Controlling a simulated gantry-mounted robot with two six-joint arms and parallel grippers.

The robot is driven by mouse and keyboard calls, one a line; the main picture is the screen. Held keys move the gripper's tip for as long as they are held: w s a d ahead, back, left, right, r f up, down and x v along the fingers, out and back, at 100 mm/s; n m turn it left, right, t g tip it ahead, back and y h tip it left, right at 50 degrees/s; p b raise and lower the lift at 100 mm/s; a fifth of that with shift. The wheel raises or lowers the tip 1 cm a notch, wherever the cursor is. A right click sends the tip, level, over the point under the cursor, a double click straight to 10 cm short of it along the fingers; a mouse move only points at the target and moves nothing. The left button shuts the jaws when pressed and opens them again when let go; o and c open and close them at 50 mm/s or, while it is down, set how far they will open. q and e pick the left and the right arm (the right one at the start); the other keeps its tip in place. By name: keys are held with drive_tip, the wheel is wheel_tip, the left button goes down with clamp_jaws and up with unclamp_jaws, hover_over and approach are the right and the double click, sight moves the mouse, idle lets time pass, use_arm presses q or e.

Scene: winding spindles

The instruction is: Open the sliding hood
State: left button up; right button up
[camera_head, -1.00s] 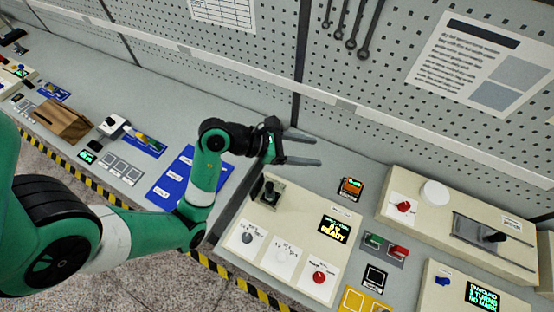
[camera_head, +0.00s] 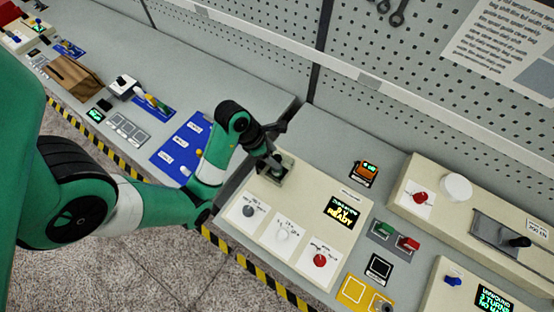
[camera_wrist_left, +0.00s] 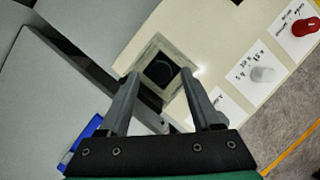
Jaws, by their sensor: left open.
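A square, pale greenish, see-through-looking housing (camera_wrist_left: 151,48) with a dark round part inside sits at the corner of the cream machine panel (camera_head: 262,212). It also shows in the head view (camera_head: 285,180), partly covered by my gripper; I cannot tell for sure whether it is the hood. My left gripper (camera_head: 279,158) points down over it. In the left wrist view the open fingers (camera_wrist_left: 160,78) reach to either side of the housing's near corner, with nothing visibly held. A grey sliding plate with a black knob (camera_head: 519,241) is on the right-hand cream unit. My right gripper is out of view.
The panel carries a grey, a white and a red knob (camera_head: 320,260) and a display (camera_head: 344,211) reading READY. An orange device (camera_head: 364,173) and red and green switches stand to the right. A blue mat (camera_head: 184,150) lies to the left. A pegboard wall is behind.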

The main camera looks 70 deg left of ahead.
use_arm(q)
drive_tip(key=shift+b+x, duration=0.4)
drive_tip(key=shift+x, duration=1.1)
clamp_jaws()
